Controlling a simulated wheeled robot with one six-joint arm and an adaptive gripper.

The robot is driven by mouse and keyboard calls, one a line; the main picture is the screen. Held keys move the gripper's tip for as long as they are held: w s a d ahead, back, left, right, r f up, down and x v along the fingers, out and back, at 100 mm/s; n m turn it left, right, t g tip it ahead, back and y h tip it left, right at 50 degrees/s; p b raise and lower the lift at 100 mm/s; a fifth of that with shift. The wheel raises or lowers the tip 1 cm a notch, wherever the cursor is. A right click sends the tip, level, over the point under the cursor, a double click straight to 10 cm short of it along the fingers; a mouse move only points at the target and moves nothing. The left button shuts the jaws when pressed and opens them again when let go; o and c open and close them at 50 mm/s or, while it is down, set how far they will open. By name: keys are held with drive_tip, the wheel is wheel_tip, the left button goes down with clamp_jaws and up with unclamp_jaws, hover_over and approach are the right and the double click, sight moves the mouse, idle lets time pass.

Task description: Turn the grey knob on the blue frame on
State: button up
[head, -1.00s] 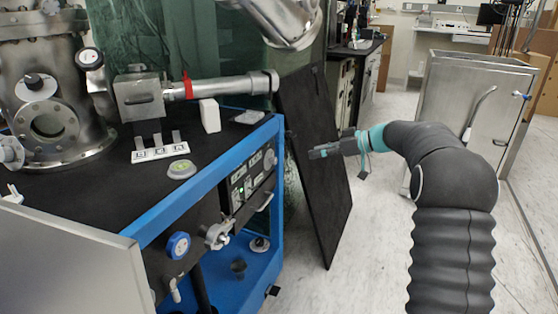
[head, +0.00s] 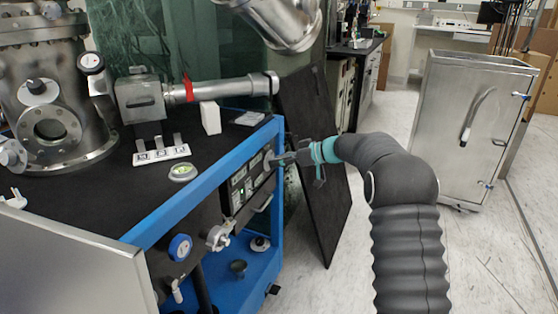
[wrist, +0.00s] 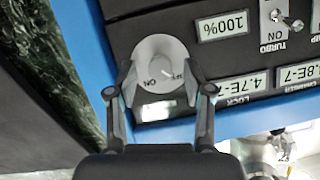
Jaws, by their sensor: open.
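The grey knob (wrist: 160,50) is a round light-grey dial on the dark control panel of the blue frame (head: 190,192). In the wrist view it shows markings including ON, upside down. My gripper (wrist: 157,78) is open, with one finger at each side of the knob's near part. I cannot tell whether the fingers touch it. In the head view my gripper (head: 278,160) reaches the panel's right end from the right and largely hides the knob.
The panel has lit readouts (wrist: 222,25) and a toggle switch (wrist: 287,20) beside the knob. A black board (head: 325,215) leans behind my gripper.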

drive_tip(key=shift+a, duration=0.2)
clamp_jaws()
drive_tip(key=shift+w, duration=0.1)
drive_tip(key=shift+w+d+f+m+g+y+p, duration=0.25)
drive_tip(key=shift+m+g+y, duration=0.6)
drive_tip(key=shift+m, duration=1.5)
drive_tip(key=shift+s+a+f+m+g+y+p, duration=0.15)
drive_tip(key=shift+m+g+y+p, duration=0.6)
drive_tip(key=shift+m, duration=1.55)
drive_tip(key=shift+w+d+f+m+g+y+b, duration=0.15)
drive_tip(key=shift+m+g+y, duration=0.35)
drive_tip(key=shift+m+y, duration=1.3)
drive_tip(key=shift+a+m+h, duration=0.1)
drive_tip(key=shift+m+h, duration=0.4)
drive_tip(key=shift+m, duration=0.15)
